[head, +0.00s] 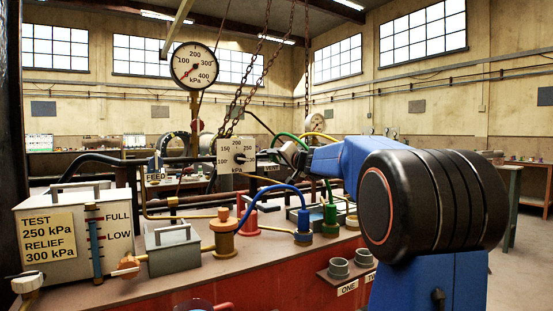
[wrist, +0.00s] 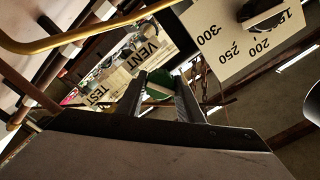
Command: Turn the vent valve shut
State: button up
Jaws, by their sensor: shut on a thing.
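My gripper (wrist: 166,88) is shut on a round green part (wrist: 158,80) with a pale bar across it. This looks like the vent valve's handle, but the fingers cover much of it. A pale VENT label (wrist: 147,55) shows just beyond it. In the head view my gripper (head: 292,154) is beside the right edge of the white dial plate (head: 237,146). There the valve is not clearly seen; a small label (head: 272,168) is partly hidden below the gripper.
The dial plate also shows close by in the wrist view (wrist: 240,45). Chains (head: 262,65) hang near my gripper. Blue (head: 262,190) and green hoses and a pressure gauge (head: 194,66) crowd the bench. A grey test tank (head: 75,240) stands at left.

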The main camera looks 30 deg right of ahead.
jog(key=m, duration=0.5)
jog(key=shift+m, duration=0.4)
dwell(0.3)
jog(key=o, duration=1.1)
jog(key=shift+d, duration=0.1)
jog(key=shift+c, duration=0.2)
jog(key=s, duration=1.7)
jog(key=shift+s+d, duration=0.2)
jog(key=shift+d, duration=0.05)
